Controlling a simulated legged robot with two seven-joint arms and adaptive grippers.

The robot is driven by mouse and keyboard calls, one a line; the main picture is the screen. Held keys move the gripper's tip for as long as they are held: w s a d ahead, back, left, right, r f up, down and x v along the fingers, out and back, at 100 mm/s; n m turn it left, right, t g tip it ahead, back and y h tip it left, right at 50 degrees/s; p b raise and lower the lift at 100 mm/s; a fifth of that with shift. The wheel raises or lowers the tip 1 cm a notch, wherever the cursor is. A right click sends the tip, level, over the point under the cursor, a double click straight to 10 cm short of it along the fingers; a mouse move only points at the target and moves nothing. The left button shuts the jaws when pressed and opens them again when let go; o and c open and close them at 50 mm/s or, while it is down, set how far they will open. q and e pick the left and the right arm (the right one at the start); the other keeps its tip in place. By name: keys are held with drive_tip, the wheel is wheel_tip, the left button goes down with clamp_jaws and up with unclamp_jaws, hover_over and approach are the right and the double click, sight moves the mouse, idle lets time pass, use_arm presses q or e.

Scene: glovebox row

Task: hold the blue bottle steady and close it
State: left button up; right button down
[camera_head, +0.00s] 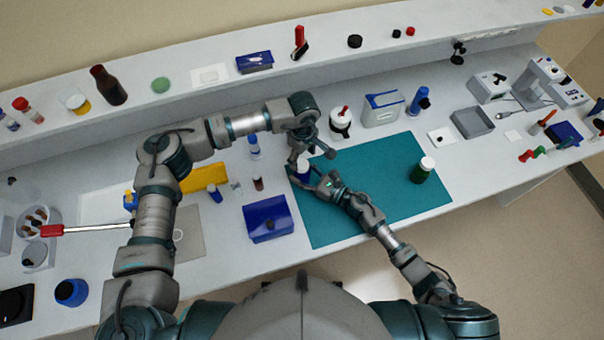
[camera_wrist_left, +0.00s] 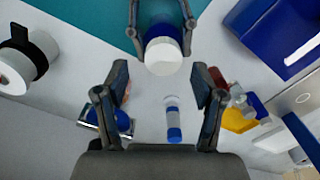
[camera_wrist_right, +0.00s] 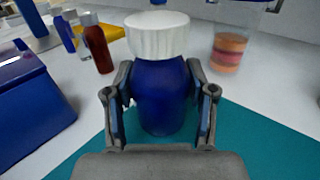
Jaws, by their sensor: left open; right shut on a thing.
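The blue bottle (camera_wrist_right: 160,98) stands upright at the left edge of the teal mat (camera_head: 395,200), with a white cap (camera_wrist_right: 157,35) on its top. I cannot tell how tight the cap is. My right gripper (camera_wrist_right: 160,108) is shut on the bottle's body, one finger on each side below the cap. My left gripper (camera_head: 311,155) is open and empty, above and close to the bottle in the head view. In the left wrist view the white cap (camera_wrist_left: 163,57) lies beyond my left fingers (camera_wrist_left: 160,80), apart from them.
A green bottle with a white cap (camera_head: 423,170) stands on the right of the mat. A blue box (camera_head: 268,219) is left of the mat. A white jar (camera_head: 341,122) and a pale box (camera_head: 382,108) stand behind it.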

use_arm(q)
drive_tip(key=shift+r, duration=0.65)
drive_tip(key=shift+c, duration=0.4)
drive_tip(key=n, duration=0.3)
drive_tip(key=shift+r+n, duration=0.3)
drive_tip(key=shift+r, duration=0.05)
drive_tip(key=n, duration=0.2)
drive_tip(key=r+n, duration=0.1)
drive_tip(key=n, duration=0.1)
drive_tip(key=shift+n, duration=0.4)
drive_tip(key=n, duration=0.2)
drive_tip(key=r+n, duration=0.1)
drive_tip(key=n, duration=0.5)
drive_tip(key=shift+s+a+r, duration=0.1)
drive_tip(key=shift+r, duration=0.3)
